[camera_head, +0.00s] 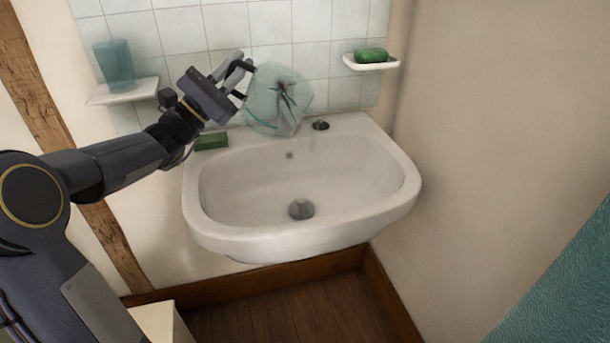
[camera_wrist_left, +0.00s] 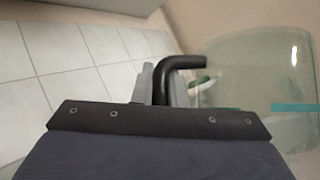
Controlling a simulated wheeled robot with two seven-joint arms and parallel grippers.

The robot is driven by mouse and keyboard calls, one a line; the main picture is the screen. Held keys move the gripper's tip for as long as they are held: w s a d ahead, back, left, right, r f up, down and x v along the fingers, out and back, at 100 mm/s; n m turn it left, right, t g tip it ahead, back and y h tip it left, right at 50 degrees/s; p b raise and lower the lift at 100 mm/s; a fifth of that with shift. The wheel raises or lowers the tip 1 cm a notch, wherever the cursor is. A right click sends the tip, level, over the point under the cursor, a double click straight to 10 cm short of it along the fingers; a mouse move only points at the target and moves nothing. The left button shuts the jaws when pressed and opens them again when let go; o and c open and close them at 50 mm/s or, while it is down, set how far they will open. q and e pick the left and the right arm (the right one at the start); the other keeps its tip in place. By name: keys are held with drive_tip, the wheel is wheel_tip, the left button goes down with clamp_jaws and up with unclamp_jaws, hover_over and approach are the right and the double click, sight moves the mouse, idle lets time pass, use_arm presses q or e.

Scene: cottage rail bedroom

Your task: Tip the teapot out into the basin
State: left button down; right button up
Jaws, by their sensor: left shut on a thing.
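The teapot (camera_head: 268,108) is clear glass with a teal band and a dark handle. It is above the back rim of the white basin (camera_head: 225,207) and looks tilted. My left gripper (camera_head: 243,70) is shut on its handle, at the teapot's left side in the head view. In the left wrist view the black handle (camera_wrist_left: 178,66) sits between the fingers, and the glass body (camera_wrist_left: 265,75) fills the right side. The teapot's spout and contents cannot be made out clearly. My right gripper is not in view.
A green block (camera_head: 211,142) lies on the basin's back left rim. A shelf (camera_head: 125,93) with a teal tumbler (camera_head: 115,62) is at the left, and a soap dish (camera_head: 385,65) with green soap (camera_head: 371,55) at the right. The basin's bowl is empty.

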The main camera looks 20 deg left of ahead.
use_arm(q)
drive_tip(key=shift+a+f+n+t+y+b, duration=0.25)
drive_tip(key=shift+a+n+t+y+b, duration=0.25)
drive_tip(key=shift+a+n, duration=0.3)
idle(1.9)
drive_tip(key=shift+a+f+n+t+y+b, duration=0.25)
drive_tip(key=shift+a+f+n+t+b, duration=0.15)
drive_tip(key=shift+f+n+b, duration=0.2)
drive_tip(key=shift+a+f+n+t+y+b, duration=0.25)
drive_tip(key=shift+f+n+t+b, duration=0.2)
drive_tip(key=shift+n, duration=0.15)
idle(4.1)
